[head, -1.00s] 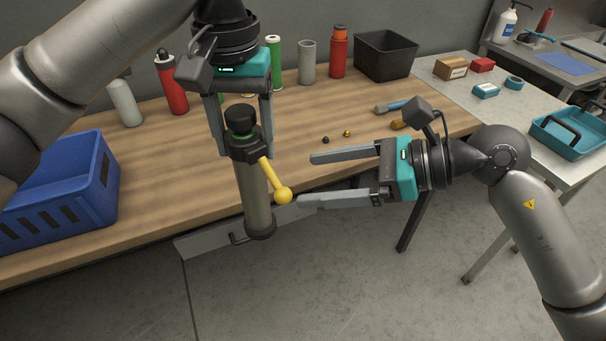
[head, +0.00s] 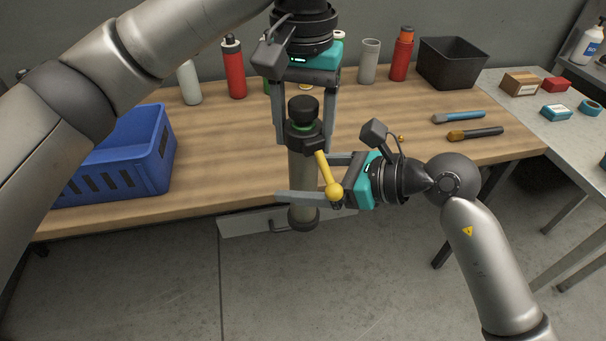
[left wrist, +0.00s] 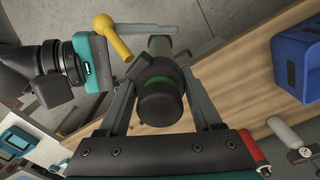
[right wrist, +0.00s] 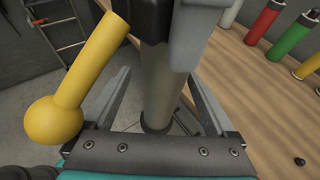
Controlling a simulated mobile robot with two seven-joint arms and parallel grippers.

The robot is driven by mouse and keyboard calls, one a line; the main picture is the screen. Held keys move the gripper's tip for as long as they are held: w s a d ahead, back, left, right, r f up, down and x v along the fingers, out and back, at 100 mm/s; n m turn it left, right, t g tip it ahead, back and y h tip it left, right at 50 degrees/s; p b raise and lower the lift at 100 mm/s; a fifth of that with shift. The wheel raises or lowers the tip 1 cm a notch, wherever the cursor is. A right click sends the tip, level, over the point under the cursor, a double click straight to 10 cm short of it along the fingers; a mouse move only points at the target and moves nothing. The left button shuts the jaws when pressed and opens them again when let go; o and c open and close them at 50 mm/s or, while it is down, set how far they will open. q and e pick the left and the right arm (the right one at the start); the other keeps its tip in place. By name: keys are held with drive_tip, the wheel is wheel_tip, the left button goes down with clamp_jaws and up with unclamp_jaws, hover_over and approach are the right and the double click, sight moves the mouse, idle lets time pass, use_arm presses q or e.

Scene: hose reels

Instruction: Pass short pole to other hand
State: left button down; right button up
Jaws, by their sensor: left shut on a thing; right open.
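The short pole is a grey-olive cylinder (head: 302,170) with a black cap, a green ring, a black collar and a yellow ball-ended lever (head: 330,180). It hangs upright in front of the table's front edge. My left gripper (head: 304,142) points down and is shut on its upper part at the collar; the black cap (left wrist: 160,105) shows between the fingers in the left wrist view. My right gripper (head: 300,180) is open, with its fingers on either side of the shaft below the collar. In the right wrist view the shaft (right wrist: 163,85) stands between the fingers; contact is unclear.
The yellow lever (right wrist: 90,70) sticks out close beside my right gripper. On the wooden table (head: 220,150) stand a blue crate (head: 120,165), several bottles along the back, a black bin (head: 452,65) and two brushes (head: 460,118). The table's middle is mostly clear.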

use_arm(q)
drive_tip(key=shift+w, duration=0.1)
use_arm(e)
drive_tip(key=shift+s+a, duration=0.1)
drive_tip(key=shift+a, duration=0.05)
clamp_jaws()
idle(0.6)
use_arm(q)
drive_tip(key=shift+c, duration=2.1)
unclamp_jaws()
use_arm(e)
drive_tip(key=shift+r, duration=0.1)
use_arm(q)
drive_tip(key=o, duration=0.4)
